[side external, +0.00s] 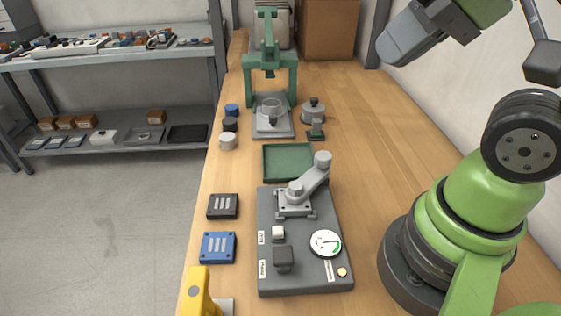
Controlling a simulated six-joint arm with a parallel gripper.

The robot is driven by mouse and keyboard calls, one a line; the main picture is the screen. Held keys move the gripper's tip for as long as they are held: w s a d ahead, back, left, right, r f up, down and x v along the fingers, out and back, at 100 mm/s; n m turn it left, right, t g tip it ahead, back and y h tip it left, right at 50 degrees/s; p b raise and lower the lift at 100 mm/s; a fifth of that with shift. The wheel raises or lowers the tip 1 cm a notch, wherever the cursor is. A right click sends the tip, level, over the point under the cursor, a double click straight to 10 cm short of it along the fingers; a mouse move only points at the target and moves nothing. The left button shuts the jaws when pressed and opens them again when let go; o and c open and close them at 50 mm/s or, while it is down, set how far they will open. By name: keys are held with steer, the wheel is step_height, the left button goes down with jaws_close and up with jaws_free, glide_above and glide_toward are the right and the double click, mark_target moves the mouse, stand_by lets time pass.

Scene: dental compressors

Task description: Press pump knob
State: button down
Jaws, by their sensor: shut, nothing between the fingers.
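A grey panel (305,277) lies on the wooden bench at the lower middle. On it stand a dark grey square knob (284,257) near the front left and a smaller whitish knob (278,233) behind it. Each has a small white label to its left, too small to read surely, so I cannot tell from the lettering which is the pump knob. A round white gauge (325,243) with a green sector is to their right. My gripper (392,50) is shut and empty, high at the upper right, well away from the panel and touching nothing.
A grey lever (309,184) rises at the panel's back. Behind are a green tray (288,163) and a green press (269,62). A black block (222,207), a blue block (218,247) and a yellow object (198,292) line the left edge.

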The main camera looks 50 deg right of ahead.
steer(key=shift+a, duration=0.1)
steer(key=m+g+h, duration=0.2)
steer(key=m+g, duration=0.3)
steer(key=g, duration=0.2)
glide_above(281, 254)
step_height(281, 254, down, 10)
step_height(281, 254, down, 14)
steer(key=shift+f, duration=0.1)
steer(key=shift+f, duration=1)
